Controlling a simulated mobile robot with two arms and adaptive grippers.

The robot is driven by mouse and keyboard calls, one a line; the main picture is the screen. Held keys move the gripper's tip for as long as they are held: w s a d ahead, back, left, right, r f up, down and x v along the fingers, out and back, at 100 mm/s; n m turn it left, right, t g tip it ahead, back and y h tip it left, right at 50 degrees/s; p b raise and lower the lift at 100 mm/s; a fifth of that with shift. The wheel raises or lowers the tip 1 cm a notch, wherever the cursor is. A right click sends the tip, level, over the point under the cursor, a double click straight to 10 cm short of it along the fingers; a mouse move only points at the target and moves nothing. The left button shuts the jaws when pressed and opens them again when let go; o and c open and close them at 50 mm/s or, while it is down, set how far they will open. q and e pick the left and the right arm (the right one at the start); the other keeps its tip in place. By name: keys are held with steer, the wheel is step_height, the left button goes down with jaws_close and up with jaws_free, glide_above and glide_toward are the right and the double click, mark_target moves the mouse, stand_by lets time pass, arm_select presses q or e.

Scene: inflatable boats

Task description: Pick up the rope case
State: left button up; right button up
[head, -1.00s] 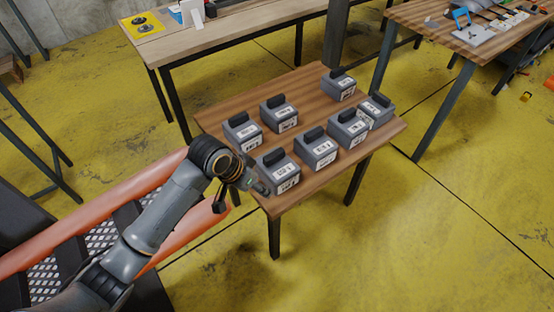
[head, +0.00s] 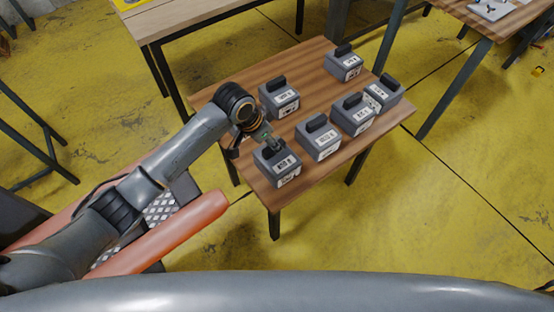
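Several grey cases with black top handles and white labels stand on a small wooden table (head: 321,192). I cannot tell from the labels which one is the rope case. My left gripper (head: 268,141) is above the front-left case (head: 279,169), close to its handle. It looks small and dark here, and I cannot tell whether its fingers are apart or touch the handle. Other cases stand to the right (head: 318,138), behind (head: 280,97) and at the back (head: 343,63). My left wrist covers the table's left part. My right gripper is not in view.
Neighbouring cases at the right (head: 353,114) and far right (head: 384,92) stand close together. A long workbench (head: 190,20) is behind, another table (head: 490,14) at the upper right. An orange tube (head: 185,228) lies below my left arm. Yellow floor is clear at the right.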

mark_target(277, 159)
arm_select(q)
steer(key=shift+f+p, duration=0.3)
steer(key=shift+f, duration=0.65)
steer(key=shift+x, duration=1.2)
steer(key=shift+w+d+f, duration=0.1)
steer(key=shift+w+f, duration=0.1)
steer(key=shift+f, duration=0.05)
jaws_close()
steer(key=shift+f, duration=0.1)
steer(key=shift+w, duration=0.1)
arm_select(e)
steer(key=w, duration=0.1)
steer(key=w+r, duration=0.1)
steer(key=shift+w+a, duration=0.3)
